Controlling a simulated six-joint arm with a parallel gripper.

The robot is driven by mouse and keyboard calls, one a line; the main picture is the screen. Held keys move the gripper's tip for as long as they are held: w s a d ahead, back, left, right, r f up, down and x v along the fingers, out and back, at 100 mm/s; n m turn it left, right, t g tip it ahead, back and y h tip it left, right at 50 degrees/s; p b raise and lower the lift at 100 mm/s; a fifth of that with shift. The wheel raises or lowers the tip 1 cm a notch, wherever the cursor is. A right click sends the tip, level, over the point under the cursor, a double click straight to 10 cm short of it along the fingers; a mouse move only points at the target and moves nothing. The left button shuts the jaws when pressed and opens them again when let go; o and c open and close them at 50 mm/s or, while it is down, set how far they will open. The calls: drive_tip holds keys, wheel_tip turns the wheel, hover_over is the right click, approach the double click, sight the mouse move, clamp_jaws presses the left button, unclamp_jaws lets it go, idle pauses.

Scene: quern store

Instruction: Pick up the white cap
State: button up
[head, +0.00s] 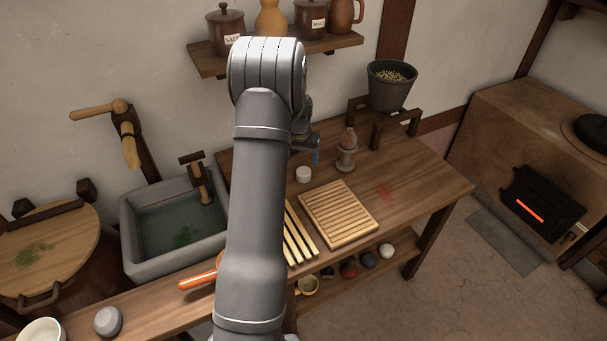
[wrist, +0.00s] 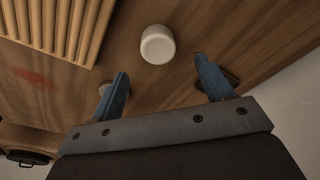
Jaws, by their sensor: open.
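The white cap (head: 303,174) is a small round piece standing on the wooden table (head: 420,190), left of and behind the slatted wooden board. In the wrist view the white cap (wrist: 157,45) lies ahead of the fingertips, roughly in line with the gap between them and apart from both. My gripper (wrist: 160,78) is open and empty, with two blue fingers. In the head view only part of my gripper (head: 314,150) shows, above the table behind the cap; my arm hides the rest.
A slatted board (head: 338,214) lies close to the cap, and it also shows in the wrist view (wrist: 55,25). A dark bucket (head: 391,88) sits on a wooden frame behind. A stone sink (head: 172,265) is at left.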

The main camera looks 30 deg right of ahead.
sight(303, 171)
drive_tip(key=shift+w+d+f, duration=0.1)
drive_tip(key=shift+d+f, duration=0.05)
drive_tip(key=shift+f, duration=1.15)
drive_tip(key=shift+w+d+f, duration=0.1)
drive_tip(key=shift+d+f, duration=0.1)
drive_tip(key=shift+f, duration=1.05)
drive_tip(key=shift+w+d+f, duration=0.1)
drive_tip(key=shift+d+f, duration=0.05)
drive_tip(key=shift+f, duration=1.15)
drive_tip(key=c, duration=1.1)
drive_tip(key=shift+r, duration=0.15)
